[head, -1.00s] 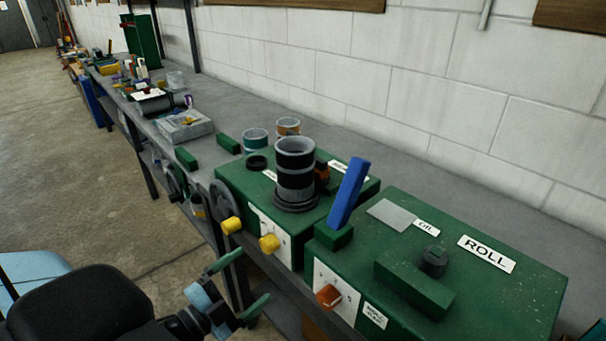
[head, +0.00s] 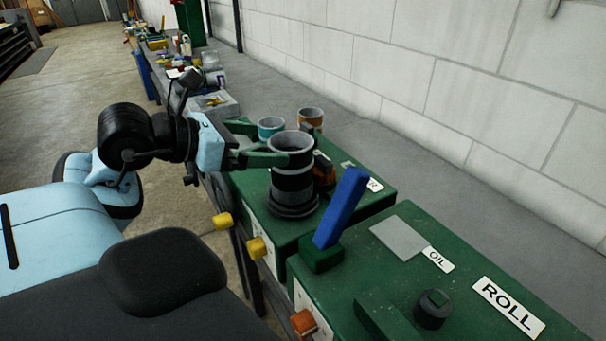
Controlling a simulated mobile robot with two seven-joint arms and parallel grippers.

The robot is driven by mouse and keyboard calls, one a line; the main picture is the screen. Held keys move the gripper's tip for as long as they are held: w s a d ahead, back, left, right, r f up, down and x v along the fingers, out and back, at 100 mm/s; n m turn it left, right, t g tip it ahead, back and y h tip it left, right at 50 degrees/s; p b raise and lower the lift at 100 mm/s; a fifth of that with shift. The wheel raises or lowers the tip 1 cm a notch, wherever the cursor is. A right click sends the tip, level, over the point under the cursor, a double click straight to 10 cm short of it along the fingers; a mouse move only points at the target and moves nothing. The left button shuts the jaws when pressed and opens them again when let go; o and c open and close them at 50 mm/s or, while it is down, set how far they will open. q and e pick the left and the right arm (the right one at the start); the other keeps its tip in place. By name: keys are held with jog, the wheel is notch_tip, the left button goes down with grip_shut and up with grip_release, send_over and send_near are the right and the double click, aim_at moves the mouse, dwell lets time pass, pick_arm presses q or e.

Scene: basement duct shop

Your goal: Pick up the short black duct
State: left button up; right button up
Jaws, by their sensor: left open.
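A short black duct (head: 293,181) with grey bands and an open grey top stands upright on a green machine (head: 345,205), in the middle of the head view. A wider black ring surrounds its foot. My left gripper (head: 272,143) comes in from the left at the height of the duct's upper part, with its green fingers spread open. The near finger overlaps the duct's left edge in the picture; I cannot tell whether it touches. The far finger points toward the duct's rear side. My right gripper is not in view.
A teal-banded can (head: 271,127) and an orange-brown can (head: 311,119) stand just behind the duct. An orange-and-black object (head: 324,170) sits close to its right. A blue lever (head: 342,207) rises in front on the right.

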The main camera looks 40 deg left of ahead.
aim_at(291, 149)
pick_arm(q)
jog(key=shift+x, duration=1.1)
jog(key=shift+f, duration=0.15)
jog(key=shift+f+x, duration=0.15)
jog(key=shift+x, duration=1.15)
jog(key=shift+f+x, duration=0.15)
jog(key=shift+x, duration=1.15)
jog(key=shift+s, duration=0.15)
jog(key=c, duration=1.5)
